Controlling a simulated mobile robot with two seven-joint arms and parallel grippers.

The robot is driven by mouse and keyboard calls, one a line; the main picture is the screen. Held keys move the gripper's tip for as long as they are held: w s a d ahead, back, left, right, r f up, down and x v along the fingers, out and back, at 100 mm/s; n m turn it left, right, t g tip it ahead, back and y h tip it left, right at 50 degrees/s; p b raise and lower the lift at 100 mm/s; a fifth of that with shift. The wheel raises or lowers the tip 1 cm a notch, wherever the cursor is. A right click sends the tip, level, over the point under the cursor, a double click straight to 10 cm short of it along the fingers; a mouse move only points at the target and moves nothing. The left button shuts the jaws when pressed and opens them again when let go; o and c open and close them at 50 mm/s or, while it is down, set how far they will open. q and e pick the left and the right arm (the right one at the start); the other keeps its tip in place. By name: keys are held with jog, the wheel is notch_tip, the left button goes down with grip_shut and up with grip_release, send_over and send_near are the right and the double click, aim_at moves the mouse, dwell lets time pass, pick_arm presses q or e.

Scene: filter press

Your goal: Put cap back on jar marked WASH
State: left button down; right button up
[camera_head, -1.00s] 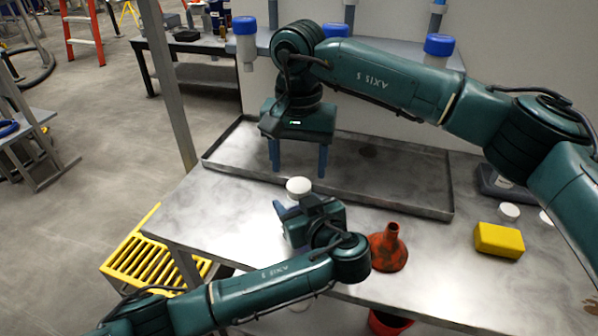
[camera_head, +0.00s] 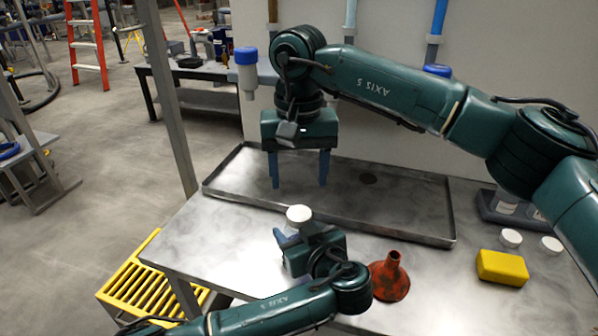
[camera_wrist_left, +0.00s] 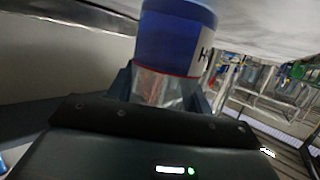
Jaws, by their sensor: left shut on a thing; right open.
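My left gripper (camera_head: 290,236) is shut on a jar (camera_wrist_left: 176,35), above the front part of the table. In the left wrist view the jar shows a blue band, a white label patch with the letter "H", a red line and a clear part between the fingers. The rest of the word is out of sight. A white round top (camera_head: 298,214) shows just above this gripper; I cannot tell whether it is a cap. Two white discs (camera_head: 511,238) (camera_head: 550,245) lie at the right of the table. My right gripper (camera_head: 299,178) is open and empty, pointing down over the tray.
A shallow metal tray (camera_head: 400,235) fills the back of the table. A red funnel (camera_head: 390,277) and a yellow block (camera_head: 502,267) stand at the front right. The table's left part is clear.

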aim_at(299, 213)
jog(key=shift+f, duration=4)
jog(key=shift+c, duration=0.2)
jog(key=c, duration=1)
jog(key=m, duration=0.3)
jog(key=o, duration=1.1)
